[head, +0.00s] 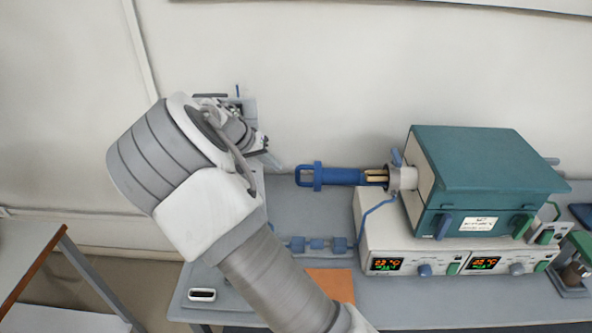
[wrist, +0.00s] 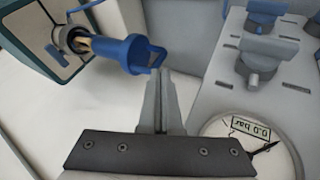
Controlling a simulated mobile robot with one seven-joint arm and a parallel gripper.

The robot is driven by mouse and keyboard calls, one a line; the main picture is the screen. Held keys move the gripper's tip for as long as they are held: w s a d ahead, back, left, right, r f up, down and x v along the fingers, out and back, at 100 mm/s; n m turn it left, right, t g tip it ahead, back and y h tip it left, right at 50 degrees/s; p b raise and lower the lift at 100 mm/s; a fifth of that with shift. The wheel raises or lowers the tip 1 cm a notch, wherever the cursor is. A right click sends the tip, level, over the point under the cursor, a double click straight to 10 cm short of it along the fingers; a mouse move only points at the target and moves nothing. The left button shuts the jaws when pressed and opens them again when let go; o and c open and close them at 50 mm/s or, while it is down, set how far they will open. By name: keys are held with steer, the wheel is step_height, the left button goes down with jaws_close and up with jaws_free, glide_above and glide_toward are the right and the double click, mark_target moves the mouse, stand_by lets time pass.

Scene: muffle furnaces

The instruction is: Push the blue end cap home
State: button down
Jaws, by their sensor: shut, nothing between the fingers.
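The blue end cap (head: 338,176) sticks out sideways from the left end of the teal furnace (head: 490,185). Its looped handle faces left. Brass-coloured parts show in the gap between the cap and the pale round collar (head: 404,178). The wrist view shows the cap (wrist: 135,54) at upper left, with the brass parts and the furnace (wrist: 45,60) behind it. My gripper (wrist: 162,74) is shut and empty, its fingertips just beyond the cap's handle end in the picture. I cannot tell whether they touch it. In the head view my arm largely hides the gripper.
A grey panel (wrist: 215,95) with blue-knobbed valves (wrist: 262,50) and a gauge (wrist: 250,145) reading 0.0 bar lies right in the wrist view. Control boxes (head: 450,262) sit under the furnace. Blue tubing (head: 362,220) and an orange mat (head: 332,284) are on the bench.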

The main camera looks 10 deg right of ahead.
steer(key=w+d+f+p, duration=0.2)
steer(key=d+f+p, duration=0.1)
steer(key=d+f, duration=0.5)
steer(key=shift+d, duration=0.55)
steer(key=shift+w, duration=0.1)
steer(key=b, duration=0.7)
glide_toward(379, 183)
steer(key=x, duration=0.4)
steer(key=a+x, duration=0.1)
steer(key=x, duration=0.1)
steer(key=shift+w+f, duration=0.15)
steer(key=shift+f, duration=0.2)
steer(key=shift+d+r, duration=0.1)
steer(key=shift+d, duration=0.45)
steer(key=shift+d, duration=0.1)
